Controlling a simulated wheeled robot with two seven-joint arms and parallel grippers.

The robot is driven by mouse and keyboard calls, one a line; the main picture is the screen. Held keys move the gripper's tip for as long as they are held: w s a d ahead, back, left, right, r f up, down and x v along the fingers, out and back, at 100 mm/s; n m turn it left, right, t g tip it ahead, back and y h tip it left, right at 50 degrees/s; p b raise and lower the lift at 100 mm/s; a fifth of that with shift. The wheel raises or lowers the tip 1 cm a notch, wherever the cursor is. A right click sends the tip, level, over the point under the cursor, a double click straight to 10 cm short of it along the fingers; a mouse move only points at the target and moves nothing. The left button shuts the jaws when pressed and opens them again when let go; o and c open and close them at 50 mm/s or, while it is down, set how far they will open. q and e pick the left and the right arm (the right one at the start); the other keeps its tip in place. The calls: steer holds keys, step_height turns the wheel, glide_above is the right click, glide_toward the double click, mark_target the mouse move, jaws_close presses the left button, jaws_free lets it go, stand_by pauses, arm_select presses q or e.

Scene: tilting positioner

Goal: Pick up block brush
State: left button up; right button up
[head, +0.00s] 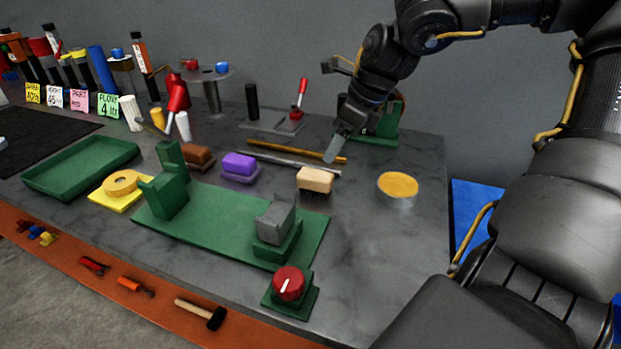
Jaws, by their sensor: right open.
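The block brush appears to be the tan wooden block (315,179) with dark bristles under it, standing on the grey table right of centre in the head view. My right gripper (336,150) is above and behind the brush, apart from it and empty. It points down, near the ends of two thin rods. Its fingers overlap from this angle. My left gripper is not in view.
A purple block (239,163) and a brown block (196,156) sit left of the brush. A cup with a yellow top (397,186) stands to its right. In front lies a green fixture plate (215,228) with grey and green blocks, and a red knob (289,283).

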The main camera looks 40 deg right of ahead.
mark_target(316, 174)
steer(key=x, duration=0.5)
steer(key=shift+w+a+f, duration=0.2)
steer(key=shift+w+a, duration=0.1)
steer(key=shift+w, duration=0.05)
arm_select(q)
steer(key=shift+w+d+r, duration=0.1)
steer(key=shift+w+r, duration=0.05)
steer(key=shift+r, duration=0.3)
arm_select(e)
steer(key=shift+s+f, duration=0.1)
steer(key=x, duration=0.5)
steer(key=shift+a, duration=0.15)
steer(key=c, duration=1.1)
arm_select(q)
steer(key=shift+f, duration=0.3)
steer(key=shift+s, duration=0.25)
